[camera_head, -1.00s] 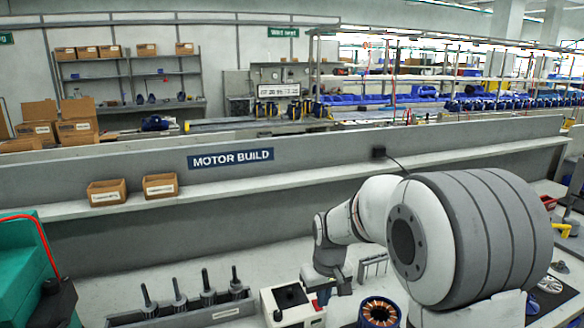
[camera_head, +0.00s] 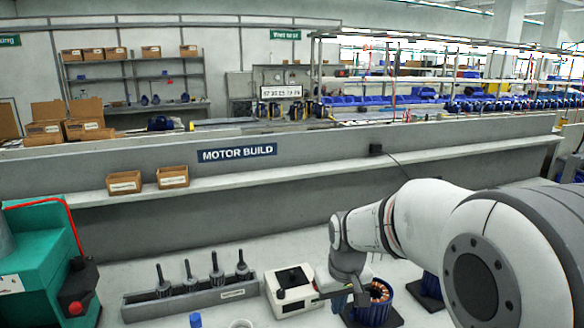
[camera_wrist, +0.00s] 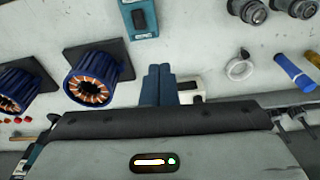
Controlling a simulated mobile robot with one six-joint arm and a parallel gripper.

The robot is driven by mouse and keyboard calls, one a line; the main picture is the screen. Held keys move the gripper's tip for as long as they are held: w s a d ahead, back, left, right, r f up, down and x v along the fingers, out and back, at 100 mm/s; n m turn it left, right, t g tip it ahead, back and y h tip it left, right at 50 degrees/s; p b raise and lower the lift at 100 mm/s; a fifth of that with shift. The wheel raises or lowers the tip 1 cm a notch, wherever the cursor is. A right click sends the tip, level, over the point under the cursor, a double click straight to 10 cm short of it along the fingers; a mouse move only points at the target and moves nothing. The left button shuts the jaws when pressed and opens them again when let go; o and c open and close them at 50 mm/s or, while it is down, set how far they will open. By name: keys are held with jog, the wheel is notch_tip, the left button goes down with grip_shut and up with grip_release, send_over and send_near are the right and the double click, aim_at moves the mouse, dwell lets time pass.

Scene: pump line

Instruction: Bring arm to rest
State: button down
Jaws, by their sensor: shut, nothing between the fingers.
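My gripper (camera_head: 338,292) is low over the bench, with my arm reaching in from the right in the head view. In the wrist view its two dark blue fingers (camera_wrist: 158,86) are together with nothing between them. A blue stator with copper windings (camera_head: 379,292) is just right of the gripper in the head view; whether they touch is unclear. The wrist view shows two such stators (camera_wrist: 92,84) (camera_wrist: 22,92) left of the fingers. A white box with a black knob (camera_head: 289,283) is left of the gripper; in the wrist view the fingers partly hide a white box (camera_wrist: 190,92).
A grey rack (camera_head: 190,299) with several upright dark shafts stands left of the white box. A teal machine (camera_head: 40,250) with a red button is at the far left. Small cartons (camera_head: 172,177) sit on the ledge behind. Bare bench lies behind the rack.

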jog(key=s+d+r+m, duration=0.1)
jog(key=s+d+r, duration=0.1)
jog(key=s, duration=0.7)
jog(key=s+d+r+m+t, duration=0.1)
jog(key=s+d+m, duration=0.1)
jog(key=s, duration=0.6)
jog(key=shift+s+d+r, duration=0.35)
jog(key=shift+d, duration=0.2)
